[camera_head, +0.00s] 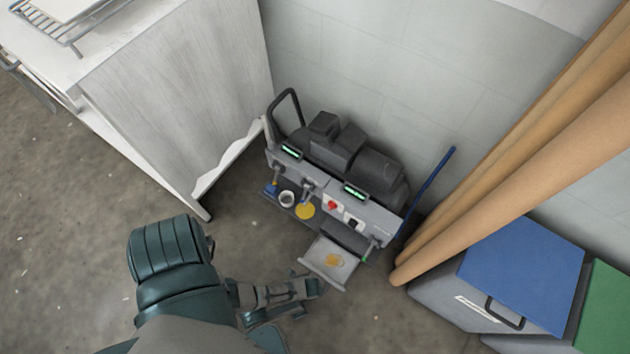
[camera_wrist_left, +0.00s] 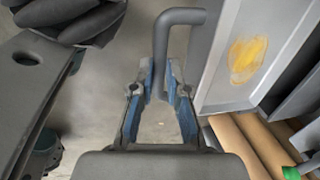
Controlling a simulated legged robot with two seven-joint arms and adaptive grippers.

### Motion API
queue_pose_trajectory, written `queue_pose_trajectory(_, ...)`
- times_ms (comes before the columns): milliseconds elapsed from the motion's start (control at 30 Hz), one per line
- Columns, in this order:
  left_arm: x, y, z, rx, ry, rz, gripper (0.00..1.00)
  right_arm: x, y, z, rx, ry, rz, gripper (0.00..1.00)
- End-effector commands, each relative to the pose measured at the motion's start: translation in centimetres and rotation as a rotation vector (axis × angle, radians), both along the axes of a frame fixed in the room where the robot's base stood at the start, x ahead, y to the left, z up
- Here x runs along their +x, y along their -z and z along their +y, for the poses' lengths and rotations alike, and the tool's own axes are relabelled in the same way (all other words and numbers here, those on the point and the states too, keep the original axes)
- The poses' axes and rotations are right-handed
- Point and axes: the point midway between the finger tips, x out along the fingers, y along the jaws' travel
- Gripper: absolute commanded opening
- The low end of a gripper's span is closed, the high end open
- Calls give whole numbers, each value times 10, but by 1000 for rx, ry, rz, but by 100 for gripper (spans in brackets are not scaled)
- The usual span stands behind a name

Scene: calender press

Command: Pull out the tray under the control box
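The grey control box (camera_head: 345,195) stands on the floor against the wall, with displays, knobs and a red switch on its front. The shallow grey tray (camera_head: 328,262) sticks out from under it, with a yellow stain on its bottom. My left gripper (camera_head: 318,285) is at the tray's front edge. In the left wrist view, the tray (camera_wrist_left: 226,94) lies to the right, and the dark bent bar of its handle (camera_wrist_left: 180,17) runs down between the fingers of my left gripper (camera_wrist_left: 162,72). The fingers appear shut on that bar. My right gripper is not in view.
A white cabinet (camera_head: 185,85) stands to the left of the box. Brown rolls (camera_head: 490,190) lean at the right, and a blue-lidded bin (camera_head: 525,270) stands in front of them. A blue rod (camera_head: 430,185) stands beside the box. The floor (camera_head: 70,210) at the left is free.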

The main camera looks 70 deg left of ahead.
Motion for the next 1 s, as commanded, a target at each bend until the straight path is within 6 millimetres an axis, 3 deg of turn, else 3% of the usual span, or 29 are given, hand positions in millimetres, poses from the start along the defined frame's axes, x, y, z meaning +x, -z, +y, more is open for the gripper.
queue_pose_trajectory(33, 3, -2, -2, -2, 0, -6, 27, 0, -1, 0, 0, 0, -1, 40)
queue_pose_trajectory(100, 2, -2, -2, -1, 0, -4, 39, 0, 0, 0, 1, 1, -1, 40)
queue_pose_trajectory(533, -2, -8, -1, 2, 0, 0, 39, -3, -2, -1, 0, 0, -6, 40)
queue_pose_trajectory(667, -5, -25, -2, 1, -1, 0, 39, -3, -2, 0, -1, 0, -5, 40)
queue_pose_trajectory(1000, -14, -90, -9, 0, -1, -1, 39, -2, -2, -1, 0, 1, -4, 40)
